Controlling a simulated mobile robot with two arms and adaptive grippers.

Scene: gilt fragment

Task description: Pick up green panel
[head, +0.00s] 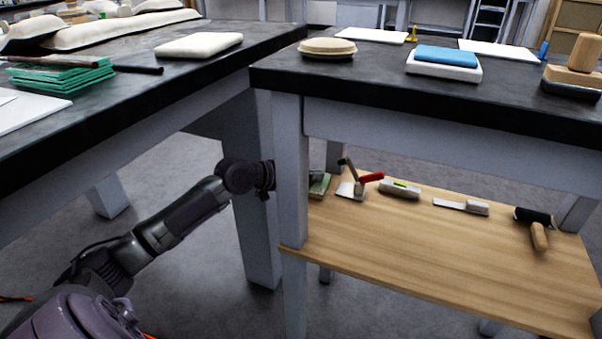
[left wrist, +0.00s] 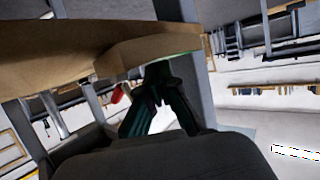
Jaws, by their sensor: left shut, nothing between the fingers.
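A small pale green flat piece (head: 319,184) lies at the left end of the low wooden shelf, partly hidden by the grey table leg. A stack of green panels (head: 62,76) lies on the left table. My left arm reaches to that leg in the head view, and its fingertips are hidden behind it. In the left wrist view my left gripper (left wrist: 160,75) is shut and empty, close under a tan wooden surface (left wrist: 60,52). A thin green edge (left wrist: 183,58) shows just beside the fingertips; I cannot tell whether they touch. My right gripper is not in view.
The table leg (head: 289,170) stands close to my left arm. The wooden shelf (head: 430,245) holds a red-handled tool (head: 370,178), a pale block (head: 399,190), a trowel-like tool (head: 462,206) and a roller (head: 536,225). Its front part is clear.

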